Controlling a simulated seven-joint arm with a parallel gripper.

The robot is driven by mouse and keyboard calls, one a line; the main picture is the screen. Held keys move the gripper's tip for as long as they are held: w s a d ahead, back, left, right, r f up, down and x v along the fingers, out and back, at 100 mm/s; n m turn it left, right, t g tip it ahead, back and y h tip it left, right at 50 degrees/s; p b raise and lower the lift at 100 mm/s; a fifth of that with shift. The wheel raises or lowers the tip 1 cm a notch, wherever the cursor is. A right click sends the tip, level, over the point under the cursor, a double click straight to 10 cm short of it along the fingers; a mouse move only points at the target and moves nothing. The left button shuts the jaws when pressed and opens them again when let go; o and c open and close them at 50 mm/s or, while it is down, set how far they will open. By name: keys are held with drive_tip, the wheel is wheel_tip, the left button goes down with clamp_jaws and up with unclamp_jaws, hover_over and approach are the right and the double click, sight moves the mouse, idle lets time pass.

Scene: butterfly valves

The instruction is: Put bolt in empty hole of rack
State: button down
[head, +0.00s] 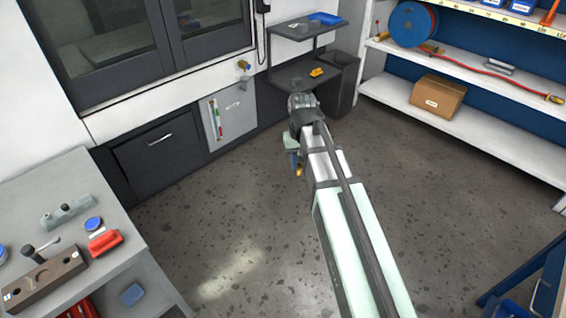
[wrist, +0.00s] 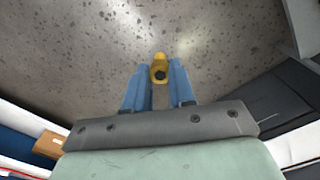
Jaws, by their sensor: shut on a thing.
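My gripper (wrist: 159,84) points down over open floor, its two blue fingers shut on a yellow piece with a dark round spot on its end, which looks like the bolt (wrist: 159,62). In the head view, my gripper (head: 296,163) hangs in mid-air at the end of my arm, with the yellow piece (head: 299,171) at its tip. A long brown block (head: 50,280) on the grey bench at lower left looks like the rack.
The grey bench (head: 118,258) also carries a grey-green tool (head: 68,212), a blue round piece (head: 93,224) and a red piece (head: 105,242). Dark shelves (head: 300,72) stand behind my gripper, and white shelving (head: 480,105) is at right. The floor between is clear.

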drive_tip(key=s+a+f+n, duration=0.1)
drive_tip(key=a+n, duration=0.1)
drive_tip(key=a, duration=2.3)
drive_tip(key=s+a+f+n, duration=0.2)
drive_tip(key=a, duration=2.4)
drive_tip(key=s+a+f+n, duration=0.1)
drive_tip(key=s+a+n, duration=0.1)
drive_tip(key=a, duration=2.3)
drive_tip(key=shift+a+f+n, duration=0.25)
drive_tip(key=shift+a+n, duration=0.05)
drive_tip(key=shift+a, duration=0.1)
drive_tip(key=shift+s+f, duration=0.1)
drive_tip(key=shift+f, duration=1.6)
drive_tip(key=shift+d+f, duration=0.1)
drive_tip(key=shift+f, duration=1.7)
